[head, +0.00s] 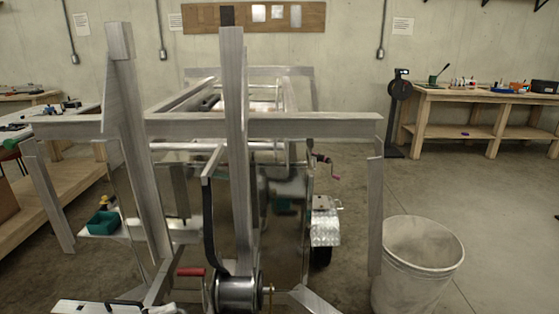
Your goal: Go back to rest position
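The aluminium trailer frame (285,126) stands upright directly in front of me, with tall posts and a long crossbar. A winch drum (238,292) with a red-handled crank (191,272) sits low at its front. I cannot make out either of my grippers in the head view. A pale and black piece (100,307) is cut off at the bottom left edge, and I cannot tell what it is.
A grey bin (417,262) stands on the floor at the right. A wooden workbench (478,96) with tools is at the back right. Another bench (62,182) is at the left, near a teal box (103,222). Floor is clear at far right.

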